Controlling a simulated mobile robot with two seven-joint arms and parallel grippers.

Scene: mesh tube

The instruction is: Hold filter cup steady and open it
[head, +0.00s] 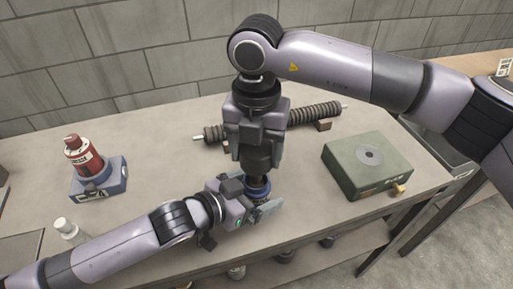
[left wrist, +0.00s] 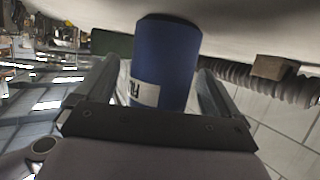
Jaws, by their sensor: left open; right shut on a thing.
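The blue filter cup (head: 259,188) stands on the table, its upper part largely hidden by my right gripper. In the left wrist view the cup (left wrist: 165,62) is a blue cylinder with a white label, between the two fingers. My left gripper (head: 260,208) is low beside the cup and open; its fingers (left wrist: 160,90) straddle the cup with a visible gap on the left. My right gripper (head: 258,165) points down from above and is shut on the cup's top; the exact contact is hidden.
A green box (head: 343,176) with a grey disc stands to the right, a brass piece (head: 399,190) at its corner. A dark ribbed tube (head: 312,113) lies behind. The left-middle table is clear.

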